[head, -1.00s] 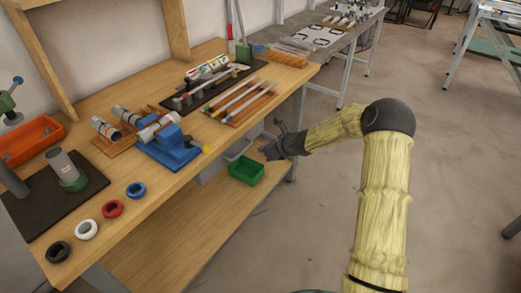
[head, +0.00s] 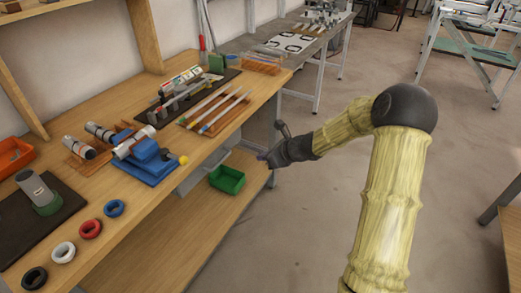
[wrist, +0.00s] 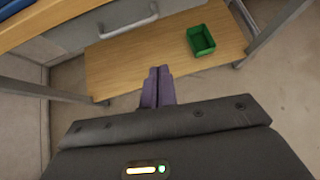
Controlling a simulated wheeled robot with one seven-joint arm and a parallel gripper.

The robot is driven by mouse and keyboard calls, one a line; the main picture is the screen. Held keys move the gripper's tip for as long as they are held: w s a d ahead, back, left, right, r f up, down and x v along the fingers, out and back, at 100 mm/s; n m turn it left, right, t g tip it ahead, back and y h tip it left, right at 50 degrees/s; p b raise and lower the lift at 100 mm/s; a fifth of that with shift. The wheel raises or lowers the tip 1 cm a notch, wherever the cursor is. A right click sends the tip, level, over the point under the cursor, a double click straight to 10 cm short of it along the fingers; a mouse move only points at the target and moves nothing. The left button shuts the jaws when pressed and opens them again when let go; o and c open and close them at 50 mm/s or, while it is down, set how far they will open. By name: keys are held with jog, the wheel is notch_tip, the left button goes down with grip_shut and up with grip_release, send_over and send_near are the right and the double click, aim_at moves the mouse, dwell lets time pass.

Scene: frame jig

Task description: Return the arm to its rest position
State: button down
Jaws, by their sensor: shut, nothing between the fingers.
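My gripper (head: 264,157) is at the end of my yellow-sleeved arm, in front of the workbench (head: 150,205) and clear of its right edge. In the wrist view its two purple fingers (wrist: 157,88) are shut together with nothing between them. They point toward the bench's lower shelf (wrist: 140,65). The gripper touches nothing that I can see. My arm is bent at the dark elbow and hangs over open floor.
A green bin (head: 227,179) stands on the lower shelf near the gripper. The bench top holds a blue fixture (head: 147,165), several coloured rings (head: 90,228), rods (head: 225,112) and an orange bin (head: 14,156).

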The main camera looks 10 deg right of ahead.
jog(key=s+d+r+n+g+h, duration=0.2)
jog(key=s+r+n+h, duration=0.15)
jog(key=s+n, duration=1.1)
jog(key=s+d+r+n+g+h, duration=0.2)
jog(key=s+n+g+h, duration=0.15)
jog(key=s+n, duration=1.05)
notch_tip(320, 180, up, 14)
jog(key=m+p, duration=0.1)
jog(key=p, duration=1.4)
jog(key=shift+s+r+m+t, duration=0.15)
jog(key=shift+m+t, duration=0.2)
jog(key=shift+t, duration=0.1)
